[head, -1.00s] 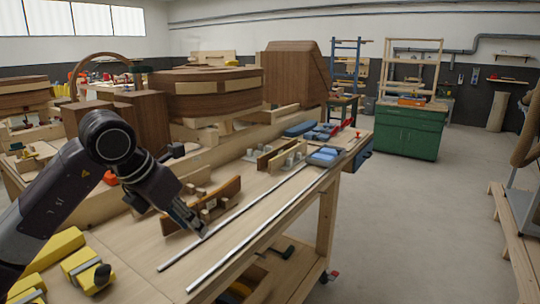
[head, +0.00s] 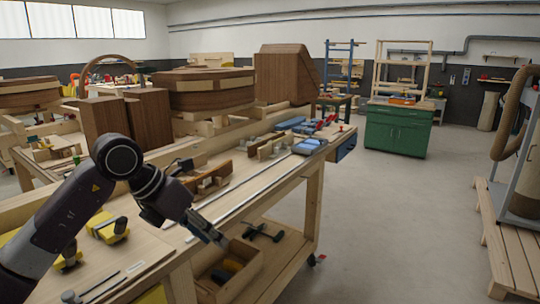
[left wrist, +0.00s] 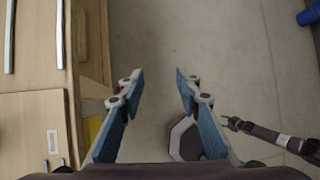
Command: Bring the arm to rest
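My left arm comes in from the left in the head view. Its gripper (head: 218,238) points down and to the right, just past the workbench's front edge, above the level of the lower shelf. In the left wrist view the left gripper (left wrist: 160,74) is open, with its two blue-padded fingers apart and only grey floor between them. It holds nothing. My right arm lies at the right of the left wrist view, and its gripper (left wrist: 228,122) is small there, over the floor; its opening is unclear. The right arm does not show in the head view.
A green cabinet (head: 396,133) stands at the back. The floor right of the bench is clear.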

